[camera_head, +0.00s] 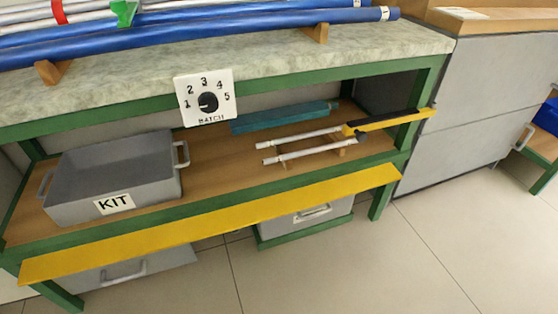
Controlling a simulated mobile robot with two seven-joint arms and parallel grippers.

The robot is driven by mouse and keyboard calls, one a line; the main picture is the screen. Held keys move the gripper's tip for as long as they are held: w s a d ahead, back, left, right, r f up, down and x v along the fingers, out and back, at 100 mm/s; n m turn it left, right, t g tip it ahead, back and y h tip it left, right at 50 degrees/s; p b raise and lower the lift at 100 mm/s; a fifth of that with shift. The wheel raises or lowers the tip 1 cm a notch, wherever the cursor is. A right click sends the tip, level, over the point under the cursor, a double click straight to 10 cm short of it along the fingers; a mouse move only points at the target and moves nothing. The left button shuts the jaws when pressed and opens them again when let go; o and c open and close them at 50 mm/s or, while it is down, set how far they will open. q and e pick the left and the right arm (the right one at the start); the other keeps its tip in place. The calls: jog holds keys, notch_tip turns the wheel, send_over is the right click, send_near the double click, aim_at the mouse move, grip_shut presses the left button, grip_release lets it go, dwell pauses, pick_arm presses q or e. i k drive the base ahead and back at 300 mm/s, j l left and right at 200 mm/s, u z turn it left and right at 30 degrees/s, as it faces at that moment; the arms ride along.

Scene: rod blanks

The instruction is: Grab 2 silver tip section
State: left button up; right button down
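Two thin, pale silver rods lie on the wooden lower shelf, side by side and pointing slightly up to the right. The far silver rod (292,138) and the near silver rod (300,154) appear to rest on small wooden supports. Their right ends are close to a yellow and black tool (390,121), whose exact kind I cannot tell. A grey tray (76,211) labelled KIT stands on the left of the same shelf and looks empty. Neither of my grippers is in view.
A yellow strip (220,221) runs along the shelf's front edge. A teal bar (282,117) lies behind the rods. A batch dial (205,98) hangs from the marble-like top, where blue rods (200,34) lie. Tiled floor (440,240) in front is clear.

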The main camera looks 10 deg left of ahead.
aim_at(287, 156)
jog(key=i+l+u, duration=0.1)
jog(key=i+l, duration=0.25)
jog(key=l, duration=0.3)
jog(key=i+l+u, duration=0.15)
jog(key=l, duration=0.15)
jog(key=i+l+u, duration=0.1)
jog(key=l, duration=0.25)
jog(key=i+l+u, duration=0.1)
jog(key=l, duration=0.3)
jog(key=i, duration=0.1)
